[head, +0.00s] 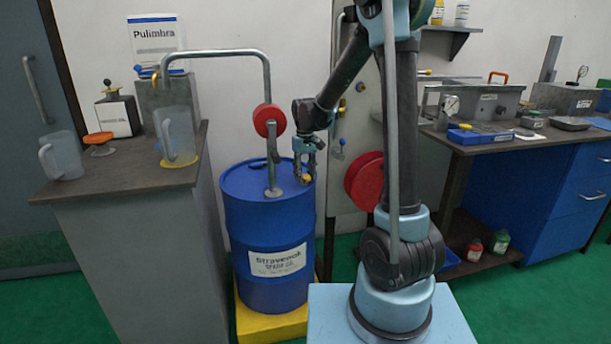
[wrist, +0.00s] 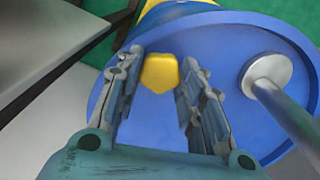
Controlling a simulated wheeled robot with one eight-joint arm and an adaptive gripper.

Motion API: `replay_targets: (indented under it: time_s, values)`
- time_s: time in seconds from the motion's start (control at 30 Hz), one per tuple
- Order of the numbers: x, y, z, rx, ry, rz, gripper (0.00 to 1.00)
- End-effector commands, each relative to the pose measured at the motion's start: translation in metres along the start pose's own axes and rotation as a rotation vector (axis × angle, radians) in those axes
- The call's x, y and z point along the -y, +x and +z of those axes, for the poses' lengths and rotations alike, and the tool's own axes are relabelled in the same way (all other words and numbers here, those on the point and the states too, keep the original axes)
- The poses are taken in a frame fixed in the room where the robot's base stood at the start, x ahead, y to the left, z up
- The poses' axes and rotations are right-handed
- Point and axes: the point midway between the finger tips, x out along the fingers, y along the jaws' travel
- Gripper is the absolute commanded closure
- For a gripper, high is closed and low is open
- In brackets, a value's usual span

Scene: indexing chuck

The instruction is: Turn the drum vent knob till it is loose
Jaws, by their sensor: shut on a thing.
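The blue drum (head: 265,225) stands upright on a yellow base, with a white label on its side. The yellow drum vent knob (head: 306,180) is on the drum's lid near the right edge. My gripper (head: 305,172) reaches down over it from above. In the wrist view, the yellow knob (wrist: 160,72) is between the two fingers of my gripper (wrist: 162,62), which is shut on it. The fingers hide the knob's sides, and its stem is not visible.
A hand pump pipe with a red disc (head: 269,120) rises from the lid left of my gripper. A counter with clear jugs (head: 180,135) is at the left. A red wheel (head: 364,181) stands right of the drum. A workbench (head: 540,140) is at the right.

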Motion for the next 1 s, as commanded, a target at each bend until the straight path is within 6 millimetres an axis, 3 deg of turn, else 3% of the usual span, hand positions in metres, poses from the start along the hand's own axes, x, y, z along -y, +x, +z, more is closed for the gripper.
replay_targets:
  time_s: [0.6, 1.0]
  values:
    - [-0.0022, -0.0002, -0.0012, -0.001, -0.571, 0.004, 0.88]
    - [-0.0027, -0.0003, -0.0015, -0.001, -0.826, 0.005, 0.89]
